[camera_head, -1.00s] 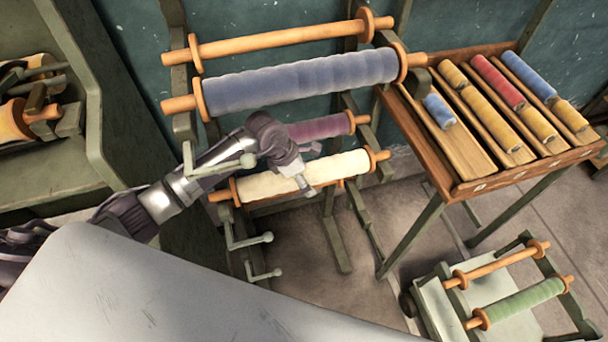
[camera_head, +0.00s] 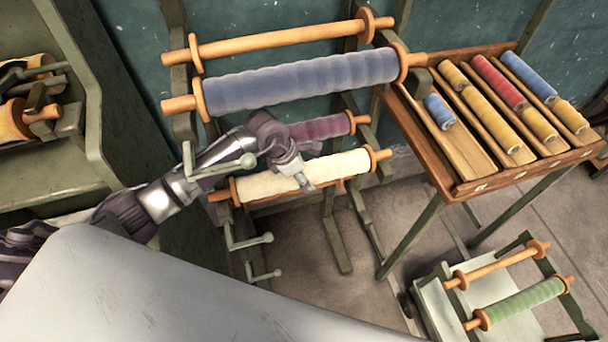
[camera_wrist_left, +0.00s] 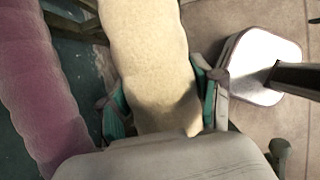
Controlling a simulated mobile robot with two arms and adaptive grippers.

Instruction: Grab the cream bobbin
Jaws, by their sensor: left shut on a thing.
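The cream bobbin (camera_head: 338,167) lies across the lower part of the green rack, with orange flanges and rod ends. In the left wrist view the cream roll (camera_wrist_left: 150,60) runs between the two teal-padded fingers. My left gripper (camera_head: 303,181) is at the middle of the bobbin and is shut on it, one finger on each side (camera_wrist_left: 163,112). Part of the roll is hidden behind the gripper and wrist. The bobbin still appears in line with its rack supports. My right gripper is in neither view.
A blue roll (camera_head: 300,80) and a bare orange rod (camera_head: 280,39) sit above on the rack. A wooden tray table (camera_head: 465,160) with several small spools stands right. A cart with a green roll (camera_head: 525,300) stands lower right.

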